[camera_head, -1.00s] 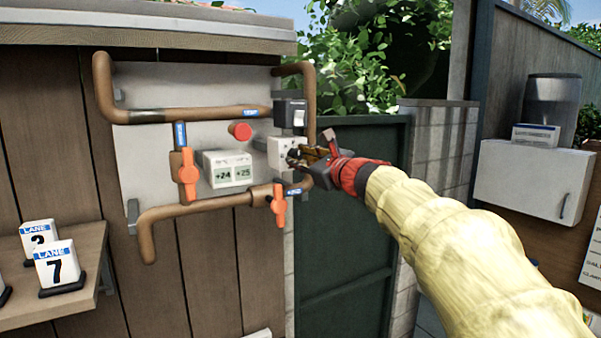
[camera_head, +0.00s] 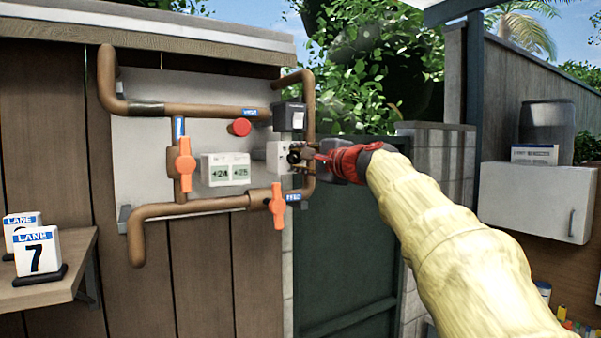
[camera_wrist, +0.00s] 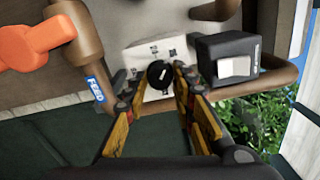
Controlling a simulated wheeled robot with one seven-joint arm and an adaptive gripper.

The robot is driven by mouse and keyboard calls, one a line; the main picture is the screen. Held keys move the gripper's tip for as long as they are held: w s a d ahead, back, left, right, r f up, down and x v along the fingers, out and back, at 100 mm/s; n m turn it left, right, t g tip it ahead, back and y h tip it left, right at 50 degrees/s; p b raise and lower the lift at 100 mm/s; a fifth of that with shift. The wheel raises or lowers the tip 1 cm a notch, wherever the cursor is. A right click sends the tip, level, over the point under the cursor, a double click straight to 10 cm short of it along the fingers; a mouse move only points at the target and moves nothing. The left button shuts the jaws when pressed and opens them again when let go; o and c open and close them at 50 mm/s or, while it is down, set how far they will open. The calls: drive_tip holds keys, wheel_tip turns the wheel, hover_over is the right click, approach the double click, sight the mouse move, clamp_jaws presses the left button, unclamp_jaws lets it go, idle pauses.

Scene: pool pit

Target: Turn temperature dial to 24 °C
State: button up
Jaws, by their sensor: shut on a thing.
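The black temperature dial (camera_wrist: 160,75) sits on the face of a white control box (camera_wrist: 143,55), with a pale pointer mark on it. The box also shows in the head view (camera_head: 279,156), right of the display. My gripper (camera_wrist: 160,84) is shut on the dial, one finger at each side of it in the wrist view. In the head view my gripper (camera_head: 305,160) reaches the dial from the right. The display (camera_head: 230,169) shows two readings, +24 on the left and +25 on the right.
A black switch box (camera_head: 289,116) with a white rocker sits just above the dial box. Copper pipes (camera_head: 195,204) with orange valve handles (camera_head: 185,164) surround the panel. A red round knob (camera_head: 240,127) is above the display. A shelf with lane markers (camera_head: 38,255) is at left.

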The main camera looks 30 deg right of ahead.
drive_tip(key=n+b, duration=0.3)
drive_tip(key=shift+f+n, duration=0.15)
drive_tip(key=shift+n, duration=0.15)
drive_tip(key=shift+n+b, duration=1.15)
drive_tip(key=shift+n, duration=0.65)
drive_tip(key=o, duration=1.2)
drive_tip(key=shift+r, duration=0.2)
drive_tip(key=shift+c, duration=0.2)
drive_tip(key=s, duration=1.2)
drive_tip(key=shift+d, duration=0.2)
